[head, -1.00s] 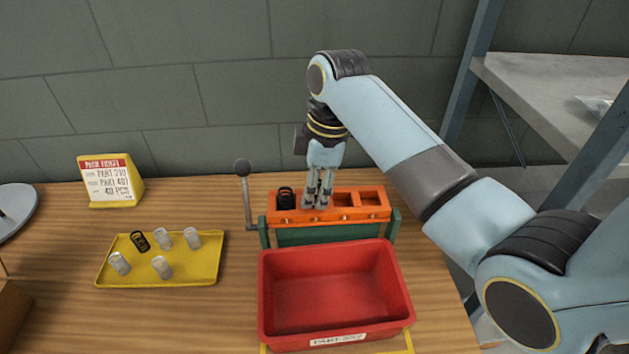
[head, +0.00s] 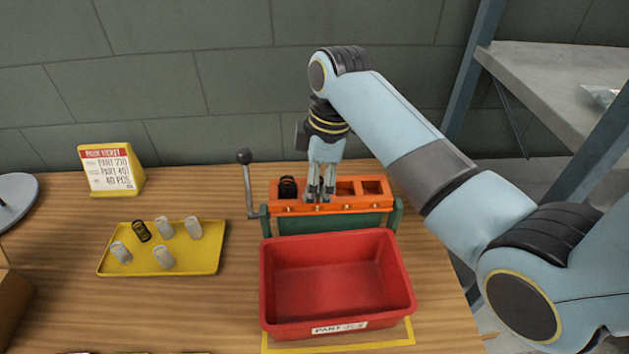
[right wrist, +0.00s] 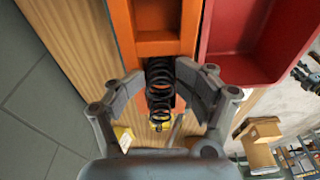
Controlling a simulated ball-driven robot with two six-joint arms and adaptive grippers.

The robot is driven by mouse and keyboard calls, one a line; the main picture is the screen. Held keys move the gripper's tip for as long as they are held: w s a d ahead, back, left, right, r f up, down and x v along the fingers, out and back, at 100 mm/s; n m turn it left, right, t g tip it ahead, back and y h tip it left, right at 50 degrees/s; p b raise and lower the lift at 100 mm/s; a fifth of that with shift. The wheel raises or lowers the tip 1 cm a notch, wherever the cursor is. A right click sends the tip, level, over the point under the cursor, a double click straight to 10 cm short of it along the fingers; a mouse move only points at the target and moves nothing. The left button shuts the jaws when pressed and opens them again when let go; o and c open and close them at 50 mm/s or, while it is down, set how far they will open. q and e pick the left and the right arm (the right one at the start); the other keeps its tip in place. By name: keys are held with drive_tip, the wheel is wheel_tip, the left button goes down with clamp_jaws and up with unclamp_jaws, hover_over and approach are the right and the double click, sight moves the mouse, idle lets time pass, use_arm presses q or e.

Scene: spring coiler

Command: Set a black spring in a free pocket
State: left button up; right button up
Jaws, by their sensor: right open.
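The orange pocket block (head: 345,208) sits on a green stand behind the red bin. A black spring (head: 288,188) stands in its leftmost pocket. My right gripper (head: 320,196) points down at the second pocket, its fingers apart. In the right wrist view, dark coils (right wrist: 186,82) show between the open fingers (right wrist: 165,92), with more black coils close behind. The coils overlap, so how deep the nearer spring sits is hard to tell. The two right pockets look empty. Another black spring (head: 141,231) lies on the yellow tray (head: 205,264). My left gripper is not in view.
Several pale springs (head: 163,257) share the tray. The red bin (head: 337,280) stands in front of the block, and a lever with a dark knob (head: 245,158) rises at its left. A yellow ticket stand (head: 110,170) is at the back left. Bare wood lies between tray and bin.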

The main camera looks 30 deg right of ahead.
drive_tip(key=r, duration=0.5)
drive_tip(key=d+r, duration=0.1)
drive_tip(key=r, duration=0.1)
drive_tip(key=shift+s+r, duration=0.2)
drive_tip(key=shift+s, duration=0.05)
